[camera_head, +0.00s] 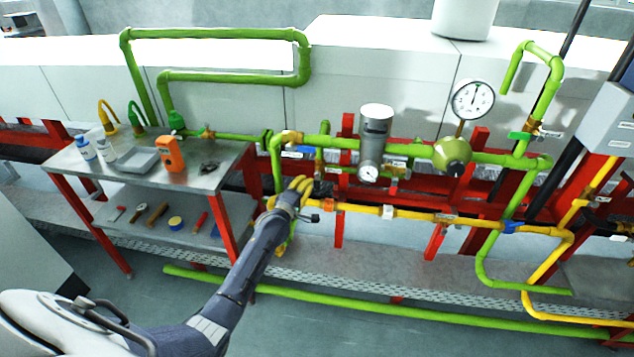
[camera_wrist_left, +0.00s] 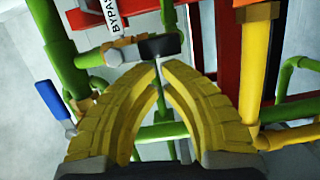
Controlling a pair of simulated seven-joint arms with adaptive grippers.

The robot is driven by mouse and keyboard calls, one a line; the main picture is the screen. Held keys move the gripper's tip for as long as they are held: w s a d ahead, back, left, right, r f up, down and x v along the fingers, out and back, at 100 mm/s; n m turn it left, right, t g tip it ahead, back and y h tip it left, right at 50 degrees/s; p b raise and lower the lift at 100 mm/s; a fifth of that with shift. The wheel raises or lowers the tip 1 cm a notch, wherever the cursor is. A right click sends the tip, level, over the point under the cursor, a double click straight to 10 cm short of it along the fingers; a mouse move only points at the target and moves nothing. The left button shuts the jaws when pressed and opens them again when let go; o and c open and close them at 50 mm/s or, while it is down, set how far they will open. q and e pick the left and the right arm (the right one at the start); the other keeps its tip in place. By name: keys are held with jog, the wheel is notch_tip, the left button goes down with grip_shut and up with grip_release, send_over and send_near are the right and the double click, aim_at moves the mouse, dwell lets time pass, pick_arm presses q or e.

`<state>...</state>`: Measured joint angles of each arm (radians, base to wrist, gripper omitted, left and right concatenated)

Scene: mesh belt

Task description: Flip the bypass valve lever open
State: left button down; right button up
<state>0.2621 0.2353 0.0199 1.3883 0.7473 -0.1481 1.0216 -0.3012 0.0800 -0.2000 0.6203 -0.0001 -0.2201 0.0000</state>
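My left gripper (camera_head: 299,187) has yellow fingers and is at the green pipework, by the left end of the yellow pipe. In the left wrist view the fingertips (camera_wrist_left: 162,64) come close together just below a black-ended lever (camera_wrist_left: 158,46). A thin pale stem shows between the tips. Whether they press on it I cannot tell. The lever is at a brass valve (camera_wrist_left: 120,51) on a green pipe. Above it is a white label (camera_wrist_left: 117,14) reading "BYPA", cut off by the frame. In the head view my gripper hides the lever. My right gripper is not in view.
A blue lever (camera_wrist_left: 52,100) is left of the fingers, and a yellow pipe (camera_wrist_left: 255,70) is close on the right. A filter housing (camera_head: 375,135) and a gauge (camera_head: 473,99) stand further right. A steel table (camera_head: 205,178) with bottles and tools is left.

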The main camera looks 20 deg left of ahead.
pick_arm(q)
jog(key=s+a, duration=0.4)
jog(key=s, duration=0.7)
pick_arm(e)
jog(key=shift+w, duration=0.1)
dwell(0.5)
